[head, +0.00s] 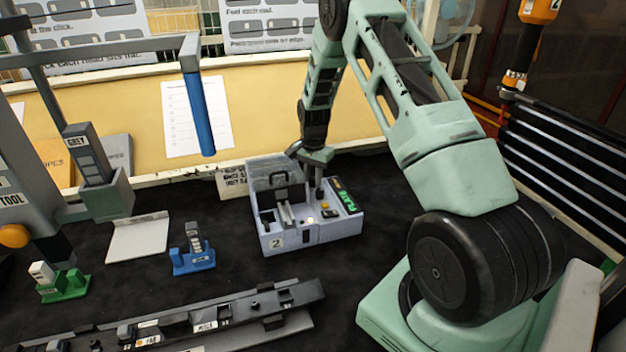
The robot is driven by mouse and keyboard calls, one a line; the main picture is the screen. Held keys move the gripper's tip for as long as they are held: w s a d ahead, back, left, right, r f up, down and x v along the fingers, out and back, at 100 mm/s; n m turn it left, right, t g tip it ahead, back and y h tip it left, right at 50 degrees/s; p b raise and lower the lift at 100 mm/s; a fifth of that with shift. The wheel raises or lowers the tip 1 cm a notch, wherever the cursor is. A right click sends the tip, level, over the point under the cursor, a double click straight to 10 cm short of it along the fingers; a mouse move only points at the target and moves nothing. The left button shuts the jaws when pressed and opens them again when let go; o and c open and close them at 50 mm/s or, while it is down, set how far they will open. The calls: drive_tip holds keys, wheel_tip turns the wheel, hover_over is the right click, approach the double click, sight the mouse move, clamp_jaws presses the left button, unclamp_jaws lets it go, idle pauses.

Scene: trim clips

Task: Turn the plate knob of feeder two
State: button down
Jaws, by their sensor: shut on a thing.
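Feeder two (325,232) is a light grey box with a "2" on its front and a raised dark grey lid or hopper at its back left. A green label (346,198), which seems to read PLATE, lies along its right side. My gripper (319,194) reaches down onto the feeder's top just left of that label. It is shut on the plate knob, which is small and mostly hidden by the jaws.
A blue holder (193,262) and a green holder (62,288) stand to the left on the black mat. A long dark trim rail (215,318) lies in front. A blue-handled bar (198,115) hangs at upper left. The mat between holder and feeder is clear.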

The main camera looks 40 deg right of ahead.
drive_tip(key=n+b, duration=0.2)
drive_tip(key=n, duration=0.2)
drive_tip(key=shift+n, duration=0.3)
drive_tip(key=shift+n+b, duration=0.5)
drive_tip(key=shift+n, duration=1.7)
drive_tip(key=c, duration=1.2)
unclamp_jaws()
